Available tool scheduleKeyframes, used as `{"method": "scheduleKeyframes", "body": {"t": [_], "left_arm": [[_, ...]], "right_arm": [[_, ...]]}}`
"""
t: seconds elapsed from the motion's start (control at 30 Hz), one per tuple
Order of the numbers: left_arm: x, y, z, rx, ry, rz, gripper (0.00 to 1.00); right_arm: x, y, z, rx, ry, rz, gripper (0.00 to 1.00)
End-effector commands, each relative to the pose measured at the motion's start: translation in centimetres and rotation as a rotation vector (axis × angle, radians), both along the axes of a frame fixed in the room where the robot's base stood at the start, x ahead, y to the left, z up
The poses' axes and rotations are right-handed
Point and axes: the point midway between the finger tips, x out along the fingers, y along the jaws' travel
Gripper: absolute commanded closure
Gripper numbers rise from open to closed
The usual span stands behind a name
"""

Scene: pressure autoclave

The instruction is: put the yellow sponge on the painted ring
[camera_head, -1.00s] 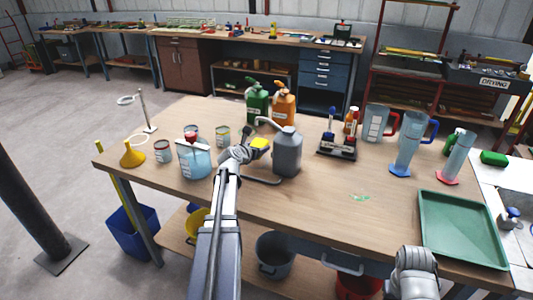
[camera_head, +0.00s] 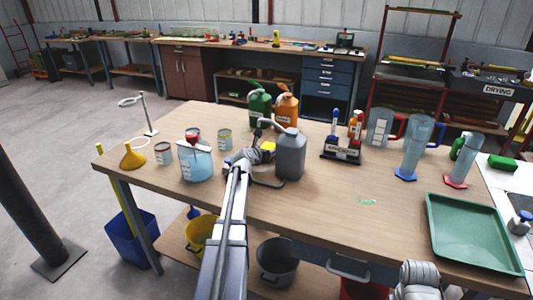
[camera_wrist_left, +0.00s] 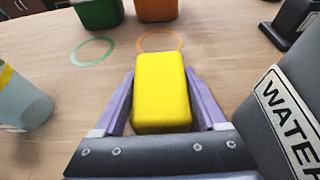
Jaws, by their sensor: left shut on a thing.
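My left gripper (camera_head: 262,150) is shut on the yellow sponge (camera_head: 268,146), just left of the grey jug (camera_head: 290,155). In the left wrist view the sponge (camera_wrist_left: 161,92) sits between the two purple fingers (camera_wrist_left: 160,108). An orange painted ring (camera_wrist_left: 160,41) lies on the table just beyond the sponge, and a green painted ring (camera_wrist_left: 92,51) lies to its left. Whether the sponge touches the table is unclear. A small pale green mark (camera_head: 367,202) is on the table at the right.
The grey jug stands close on the gripper's right; its WATER label (camera_wrist_left: 290,120) shows in the wrist view. Green (camera_head: 260,106) and orange (camera_head: 286,108) cans stand behind. A blue-filled beaker (camera_head: 195,160) stands left. The front middle of the table (camera_head: 320,210) is clear.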

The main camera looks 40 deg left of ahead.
Motion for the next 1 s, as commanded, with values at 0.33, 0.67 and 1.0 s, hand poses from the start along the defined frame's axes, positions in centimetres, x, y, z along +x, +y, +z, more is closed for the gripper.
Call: {"method": "scheduleKeyframes", "body": {"t": [0.33, 0.67, 1.0], "left_arm": [[0.0, 0.0, -0.2, 0.000, 0.000, 0.000, 0.13], [0.0, 0.0, -0.2, 0.000, 0.000, 0.000, 0.00], [-4.1, -1.1, 2.1, 0.000, -0.001, 0.002, 0.00]], "right_arm": [[0.0, 0.0, -0.2, 0.000, 0.000, 0.000, 0.50], [0.0, 0.0, -0.2, 0.000, 0.000, 0.000, 0.50], [0.0, 0.0, 2.1, 0.000, 0.000, 0.000, 0.50]]}}
